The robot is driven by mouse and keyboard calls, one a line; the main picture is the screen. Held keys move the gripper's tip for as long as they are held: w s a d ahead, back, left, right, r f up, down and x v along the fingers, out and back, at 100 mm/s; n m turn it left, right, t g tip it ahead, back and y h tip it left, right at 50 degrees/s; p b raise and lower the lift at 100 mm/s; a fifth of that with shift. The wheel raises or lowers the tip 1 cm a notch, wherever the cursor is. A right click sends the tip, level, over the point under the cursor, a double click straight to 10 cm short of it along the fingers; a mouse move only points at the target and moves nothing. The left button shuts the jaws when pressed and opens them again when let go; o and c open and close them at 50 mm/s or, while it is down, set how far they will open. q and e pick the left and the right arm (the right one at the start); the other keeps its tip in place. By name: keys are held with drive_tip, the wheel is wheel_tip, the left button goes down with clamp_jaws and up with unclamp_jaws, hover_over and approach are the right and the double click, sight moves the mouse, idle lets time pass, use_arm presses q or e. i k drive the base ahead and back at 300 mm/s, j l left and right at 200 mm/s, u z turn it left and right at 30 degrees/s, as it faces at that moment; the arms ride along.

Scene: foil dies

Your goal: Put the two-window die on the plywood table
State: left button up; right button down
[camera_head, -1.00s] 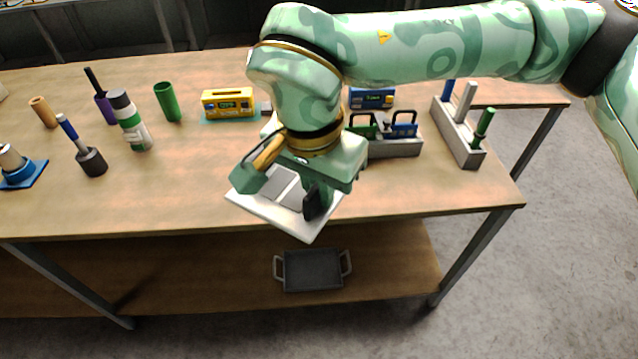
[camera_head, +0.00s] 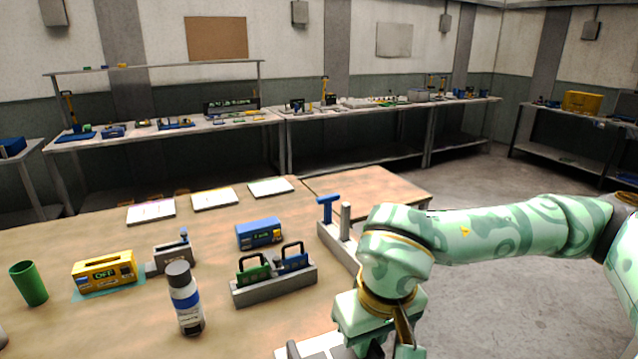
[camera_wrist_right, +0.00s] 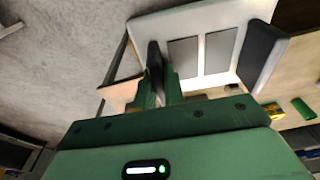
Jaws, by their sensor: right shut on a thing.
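The two-window die is a white plate with two grey rectangular windows. My right gripper (camera_head: 374,336) is shut on it. A bare wooden table (camera_head: 372,188), which looks like the plywood table, stands behind the near table's right end. My left gripper is out of view.
The near table (camera_head: 90,235) holds a green cup (camera_head: 28,283), a yellow box (camera_head: 104,271), a bottle (camera_head: 185,298), a blue box (camera_head: 259,233), a grey tray with handled blocks (camera_head: 272,288) and a grey rack (camera_head: 338,243). Floor is open at right.

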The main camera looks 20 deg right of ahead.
sight(360, 189)
drive_tip(key=i+l+z, duration=0.1)
drive_tip(key=l+z, duration=0.3)
drive_tip(key=i+l+z, duration=0.2)
drive_tip(key=l+z, duration=0.15)
drive_tip(key=l, duration=0.15)
drive_tip(key=i+l+z, duration=0.2)
drive_tip(key=l+z, duration=0.2)
drive_tip(key=i+l+z, duration=0.95)
drive_tip(key=i+z, duration=0.2)
drive_tip(key=i+u, duration=0.35)
drive_tip(key=i+l+u, duration=0.15)
drive_tip(key=i+u, duration=0.2)
drive_tip(key=i+j+u, duration=0.25)
drive_tip(key=u, duration=0.2)
drive_tip(key=i+u, duration=0.75)
drive_tip(key=u, duration=0.2)
drive_tip(key=i+l+u, duration=0.1)
drive_tip(key=i+u, duration=0.35)
drive_tip(key=i+l+u, duration=0.2)
drive_tip(key=u, duration=0.3)
drive_tip(key=i+l+u, duration=0.2)
drive_tip(key=i+u, duration=0.15)
drive_tip(key=i+l+u, duration=0.3)
